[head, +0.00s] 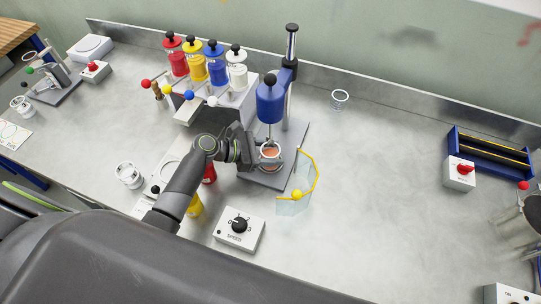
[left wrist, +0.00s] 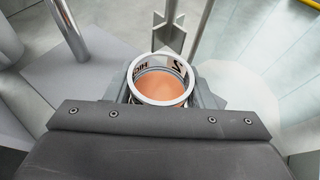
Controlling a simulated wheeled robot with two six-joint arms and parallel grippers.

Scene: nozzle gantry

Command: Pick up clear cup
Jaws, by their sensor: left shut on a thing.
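My left gripper (head: 262,157) is shut on a clear cup (head: 270,151) with a pale rim and orange-brown contents. In the left wrist view the cup (left wrist: 160,84) sits upright between the fingers, with dark lettering on its wall. The cup is at the blue mixer (head: 270,100), over or on its grey base plate (head: 290,152); I cannot tell whether it touches the plate. The mixer's bladed shaft (left wrist: 169,36) shows just beyond the cup's far rim. My right gripper is not in view.
A clear guard with a yellow edge (head: 315,178) stands open right of the cup. A speed control box (head: 239,229) is in front. Coloured dispensers (head: 195,65) stand behind left. Other clear cups stand at left (head: 128,175) and back (head: 340,98). The right-hand counter is mostly clear.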

